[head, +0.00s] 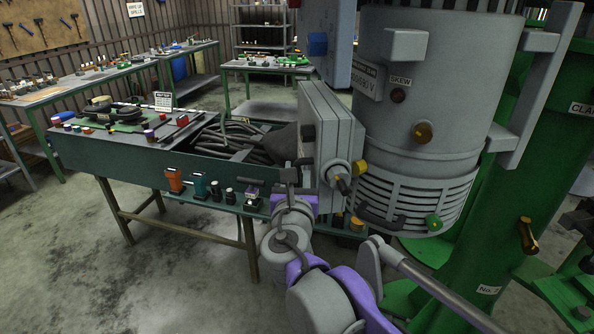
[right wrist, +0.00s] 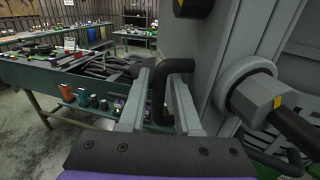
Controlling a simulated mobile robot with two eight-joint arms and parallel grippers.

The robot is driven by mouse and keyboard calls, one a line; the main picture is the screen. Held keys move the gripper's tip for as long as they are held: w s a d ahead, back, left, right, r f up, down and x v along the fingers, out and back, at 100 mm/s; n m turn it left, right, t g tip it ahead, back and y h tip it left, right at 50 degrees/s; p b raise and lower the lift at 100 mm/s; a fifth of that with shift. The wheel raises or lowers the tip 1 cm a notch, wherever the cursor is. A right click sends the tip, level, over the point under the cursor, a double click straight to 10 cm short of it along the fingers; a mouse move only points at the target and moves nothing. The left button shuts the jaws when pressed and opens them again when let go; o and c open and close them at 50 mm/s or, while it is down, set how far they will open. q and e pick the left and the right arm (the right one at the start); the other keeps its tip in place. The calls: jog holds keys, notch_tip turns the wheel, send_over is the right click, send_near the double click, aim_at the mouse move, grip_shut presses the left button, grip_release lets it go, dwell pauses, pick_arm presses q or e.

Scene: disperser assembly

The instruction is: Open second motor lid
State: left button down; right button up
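The motor is a large grey cylinder (head: 440,85) at the right of the head view. A grey box-like lid (head: 340,130) stands on its left side, with bolts and a cable gland near its lower end. It looks flush, with no visible gap. My right gripper (head: 292,176) is at the lid's left face. In the right wrist view, a black bent handle (right wrist: 160,92) on the grey lid (right wrist: 220,60) lies between the two fingers of my right gripper (right wrist: 158,85). Whether both fingers touch it cannot be told. My left gripper is not in view.
A green bench (head: 120,160) with cables and small parts stands to the left. A green stand (head: 480,260) is beside the motor. The floor at the lower left is clear.

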grip_shut()
dwell(1.4)
